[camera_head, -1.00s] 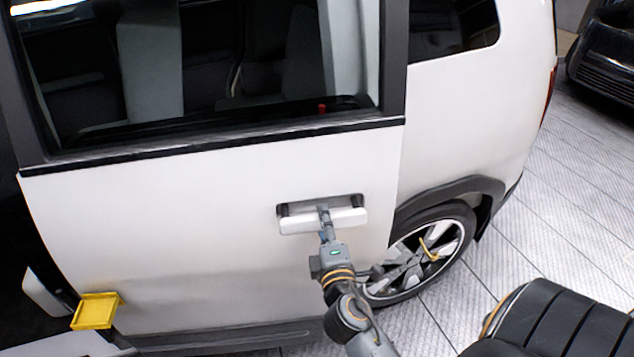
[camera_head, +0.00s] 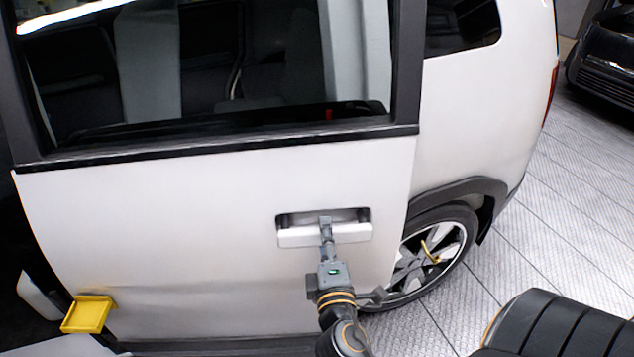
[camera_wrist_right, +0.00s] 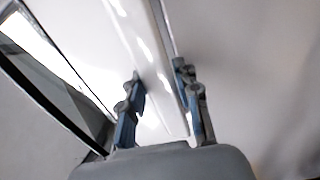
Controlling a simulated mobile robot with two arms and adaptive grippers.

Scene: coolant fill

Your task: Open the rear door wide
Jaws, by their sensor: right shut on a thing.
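The white rear door (camera_head: 200,235) fills the left and middle of the head view. It stands a little out from the body, and its right edge overlaps part of the rear wheel. Its light bar handle (camera_head: 350,233) sits in front of a dark recess. My right gripper (camera_head: 326,229) is at the middle of the handle and shut on it. In the right wrist view the two fingers of my right gripper (camera_wrist_right: 162,92) lie on either side of the handle (camera_wrist_right: 148,50). My left gripper is not in view.
The rear wheel (camera_head: 430,252) is right of the door edge. A yellow tray (camera_head: 87,314) is at the lower left. A black padded seat-like object (camera_head: 565,325) is at the lower right. Grey floor (camera_head: 560,215) lies open at the right.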

